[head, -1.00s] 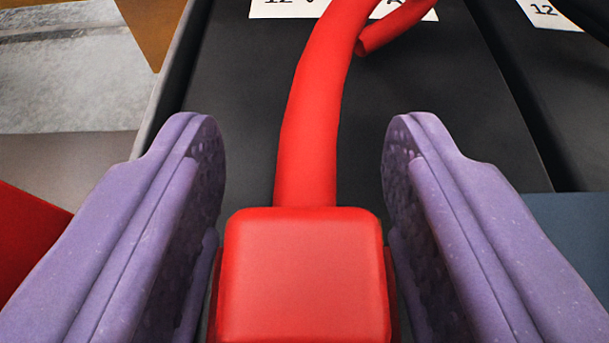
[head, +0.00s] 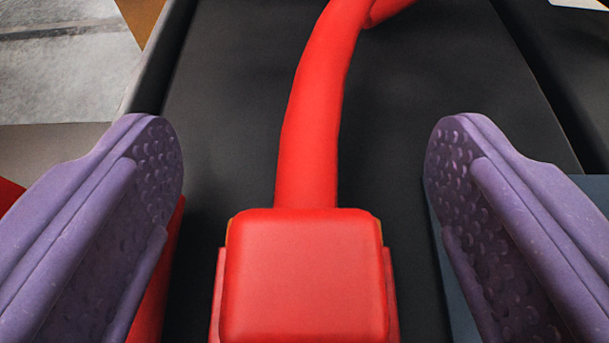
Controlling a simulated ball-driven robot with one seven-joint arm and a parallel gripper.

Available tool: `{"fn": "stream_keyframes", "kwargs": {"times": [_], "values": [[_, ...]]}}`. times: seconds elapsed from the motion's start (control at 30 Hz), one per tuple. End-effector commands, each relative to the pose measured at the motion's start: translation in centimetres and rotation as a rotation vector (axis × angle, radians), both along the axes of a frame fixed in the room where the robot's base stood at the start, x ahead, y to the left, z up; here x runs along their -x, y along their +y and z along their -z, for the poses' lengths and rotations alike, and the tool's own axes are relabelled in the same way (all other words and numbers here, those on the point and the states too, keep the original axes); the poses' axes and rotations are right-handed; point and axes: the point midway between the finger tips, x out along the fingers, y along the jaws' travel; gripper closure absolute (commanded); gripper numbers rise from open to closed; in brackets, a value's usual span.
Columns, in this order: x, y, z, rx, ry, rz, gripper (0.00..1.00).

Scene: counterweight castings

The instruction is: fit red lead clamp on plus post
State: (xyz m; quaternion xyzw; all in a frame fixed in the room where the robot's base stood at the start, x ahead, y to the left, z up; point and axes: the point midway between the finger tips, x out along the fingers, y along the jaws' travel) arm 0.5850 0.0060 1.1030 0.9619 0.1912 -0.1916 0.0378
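The red lead clamp (head: 304,275) sits low in the middle of the head view, a red block with rounded edges. Its thick red lead (head: 312,125) runs away from it over the black battery top and curves right at the far end. My gripper (head: 303,165) has two purple dimpled fingers, one on each side of the clamp. The fingers are wide open, with a clear gap on both sides of the clamp, and hold nothing. The plus post cannot be seen; whatever is under the clamp is hidden by it.
The black battery (head: 225,95) fills the middle. Another black case (head: 575,60) stands close on its right, with a corner of a white label at the top edge. A grey, rough slab (head: 60,70) lies at the upper left. Red and blue surfaces show partly behind the fingers.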

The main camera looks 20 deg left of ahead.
Motion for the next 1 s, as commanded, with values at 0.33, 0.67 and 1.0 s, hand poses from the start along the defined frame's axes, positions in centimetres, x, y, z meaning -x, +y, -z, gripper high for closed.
{"fn": "stream_keyframes", "kwargs": {"times": [0.33, 0.67, 1.0], "values": [[1.9, -0.8, -1.1, 0.000, 0.001, 0.002, 0.19], [6.3, -2.7, -3.0, 0.000, 0.000, 0.001, 0.19], [6.7, -2.8, -2.9, 0.000, 0.000, 0.000, 0.19]]}}
